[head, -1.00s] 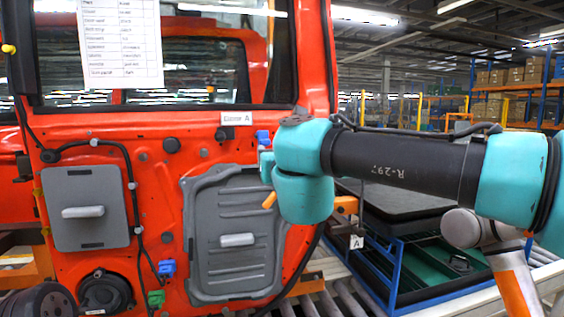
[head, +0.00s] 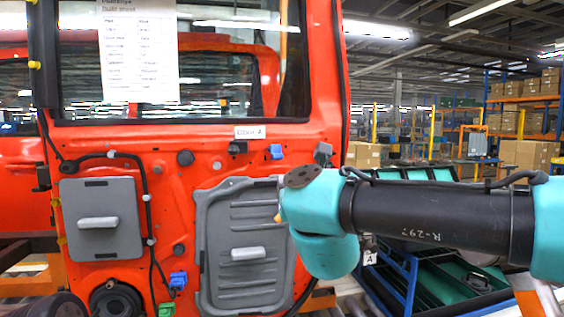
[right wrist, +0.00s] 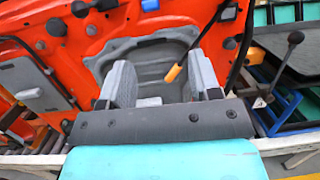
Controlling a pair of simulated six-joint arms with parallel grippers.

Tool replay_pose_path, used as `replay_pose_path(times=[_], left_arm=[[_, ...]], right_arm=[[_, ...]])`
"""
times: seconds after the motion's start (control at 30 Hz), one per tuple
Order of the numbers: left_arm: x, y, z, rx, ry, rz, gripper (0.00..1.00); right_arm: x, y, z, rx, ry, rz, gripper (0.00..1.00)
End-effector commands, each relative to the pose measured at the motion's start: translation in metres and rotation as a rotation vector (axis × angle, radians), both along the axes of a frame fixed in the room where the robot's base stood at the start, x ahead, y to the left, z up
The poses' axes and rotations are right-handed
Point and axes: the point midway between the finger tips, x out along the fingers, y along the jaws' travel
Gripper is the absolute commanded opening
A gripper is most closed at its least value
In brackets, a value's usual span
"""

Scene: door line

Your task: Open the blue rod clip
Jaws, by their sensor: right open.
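An orange-red door shell (head: 335,95) carries two blue clips. One blue clip (head: 277,151) is at the upper right, beside the door label; it also shows at the top of the right wrist view (right wrist: 150,5). Another blue clip (head: 178,280) is lower, near the black cable. I cannot tell which holds a rod. My right gripper (right wrist: 160,62) is open and empty, with its two grey fingers spread in front of the large grey panel (right wrist: 130,50). In the head view my right arm hides its fingers. My left gripper is out of view.
A thin dark rod with an orange end (right wrist: 173,74) crosses the panel, close to the right finger. A green clip (head: 166,310) sits below the lower blue one. A grey panel with a handle (head: 100,240) is at left. A blue rack (head: 405,285) stands right of the door.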

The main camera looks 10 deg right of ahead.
Motion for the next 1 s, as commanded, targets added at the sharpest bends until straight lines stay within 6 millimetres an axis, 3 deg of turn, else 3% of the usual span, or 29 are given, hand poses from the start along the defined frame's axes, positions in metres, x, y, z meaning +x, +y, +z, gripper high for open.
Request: replay_pose_path(times=[0.1,0.3,0.77,1.0], left_arm=[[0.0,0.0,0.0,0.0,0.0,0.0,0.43],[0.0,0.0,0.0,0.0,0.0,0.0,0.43],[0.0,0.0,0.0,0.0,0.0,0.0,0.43],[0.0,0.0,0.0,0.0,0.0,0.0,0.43]], right_arm=[[0.004,0.001,-0.016,-0.003,-0.062,-0.004,0.57],[0.003,0.007,-0.026,0.018,-0.166,0.034,0.57],[0.004,0.008,-0.026,0.025,-0.187,0.046,0.57],[0.021,0.011,-0.019,0.025,-0.186,0.045,0.57]])
